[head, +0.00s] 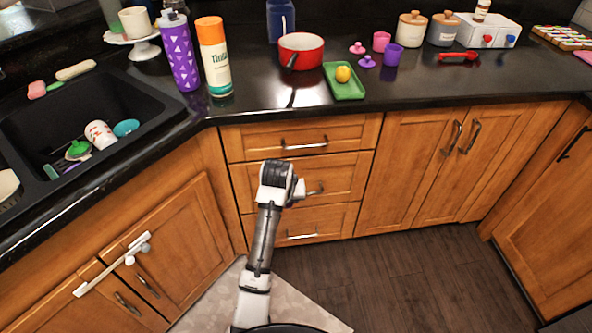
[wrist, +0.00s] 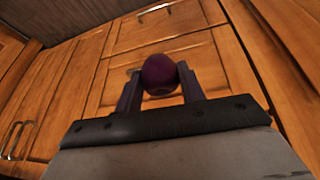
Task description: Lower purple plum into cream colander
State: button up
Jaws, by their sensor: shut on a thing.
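The dark purple plum (wrist: 158,80) is held between the two fingers of my gripper (wrist: 159,71) in the wrist view. My gripper is shut on it, in front of the wooden cabinet fronts. In the head view my arm (head: 266,235) reaches up in front of the drawers, below the counter edge; the fingers and the plum cannot be made out there. I cannot clearly identify the cream colander. A cream rounded thing (head: 7,184) is cut off at the left edge, beside the sink, and I cannot tell what it is.
The black sink (head: 40,128) at left holds a cup and other items. A purple bottle (head: 181,52) and an orange-topped bottle (head: 214,60) stand beside it. A red pot (head: 302,52) and green tray (head: 347,90) with a lemon are on the counter (head: 450,82).

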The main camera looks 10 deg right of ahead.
jog(key=s+a+f, duration=0.1)
jog(key=s+f, duration=0.1)
jog(key=f, duration=0.4)
jog(key=s+a+f, duration=0.2)
jog(key=s+f, duration=0.1)
jog(key=f, duration=0.3)
jog(key=shift+a+n, duration=0.3)
jog(key=shift+f, duration=0.1)
jog(key=shift+w+d, duration=0.1)
jog(key=shift+d, duration=0.05)
